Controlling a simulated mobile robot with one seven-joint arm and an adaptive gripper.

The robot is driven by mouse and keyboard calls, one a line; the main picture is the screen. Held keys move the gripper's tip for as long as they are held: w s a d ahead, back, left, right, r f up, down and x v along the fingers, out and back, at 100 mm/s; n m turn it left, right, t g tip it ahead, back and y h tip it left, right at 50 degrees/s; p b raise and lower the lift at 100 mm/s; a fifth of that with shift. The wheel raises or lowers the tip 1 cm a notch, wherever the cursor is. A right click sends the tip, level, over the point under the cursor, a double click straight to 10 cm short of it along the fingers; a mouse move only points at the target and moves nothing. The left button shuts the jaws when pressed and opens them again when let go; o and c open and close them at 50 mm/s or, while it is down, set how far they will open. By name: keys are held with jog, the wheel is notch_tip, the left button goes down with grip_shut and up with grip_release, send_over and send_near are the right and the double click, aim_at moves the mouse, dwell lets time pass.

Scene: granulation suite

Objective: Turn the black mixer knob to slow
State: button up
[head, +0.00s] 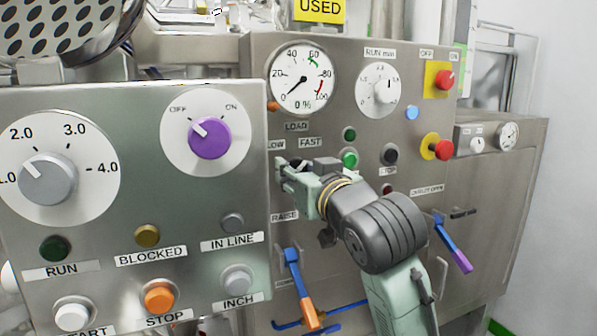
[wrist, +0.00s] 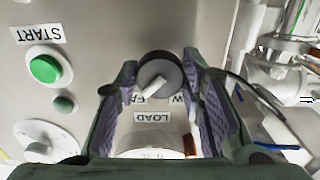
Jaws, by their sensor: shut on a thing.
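The black mixer knob (wrist: 168,66) is round with a white pointer bar and sits between my fingers in the wrist view. My gripper (wrist: 160,72) is shut on it, one finger on each side. The bar lies at a slant, apparently toward the FAST label side; the fingers and view angle make this hard to tell. In the head view my gripper (head: 291,172) is at the steel panel, just below the FAST label (head: 310,142) and the partly hidden SLOW label (head: 276,146). There it mostly hides the knob.
A nearer panel (head: 140,200) with a purple knob (head: 210,138) stands close left of my gripper. Blue levers (head: 292,270) hang below.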

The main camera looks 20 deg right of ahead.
jog(key=shift+n, duration=0.4)
jog(key=n+b, duration=0.6)
jog(key=n, duration=1)
jog(key=shift+n, duration=0.7)
jog(key=o, duration=1.1)
jog(key=shift+o, duration=0.2)
